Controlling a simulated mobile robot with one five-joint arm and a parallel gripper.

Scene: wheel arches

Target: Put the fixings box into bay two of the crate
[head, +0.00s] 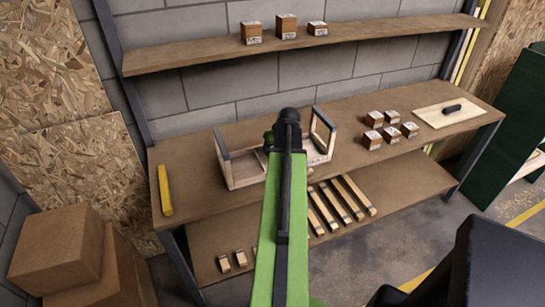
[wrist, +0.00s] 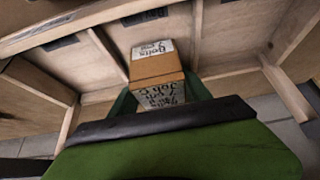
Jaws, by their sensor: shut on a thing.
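The wooden crate (head: 224,165) stands on the workbench, partly hidden behind my arm in the head view. In the wrist view, the crate (wrist: 60,27) shows thin dividers and dark labels on its wall. My gripper (wrist: 158,95) is shut on the fixings box (wrist: 157,68), a brown cardboard box with white handwritten labels. The box appears in line with the middle compartment, between two dividers. I cannot tell how deep it is or whether it touches the floor. In the head view the held box is hidden behind my arm.
Several similar boxes (head: 390,136) stand on the bench (head: 190,155) to the right, near a board with a dark handle (head: 452,109). Three boxes (head: 286,27) sit on the upper shelf. A yellow bar (head: 165,190) lies at the left. Wooden strips (head: 340,200) lie on the lower shelf.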

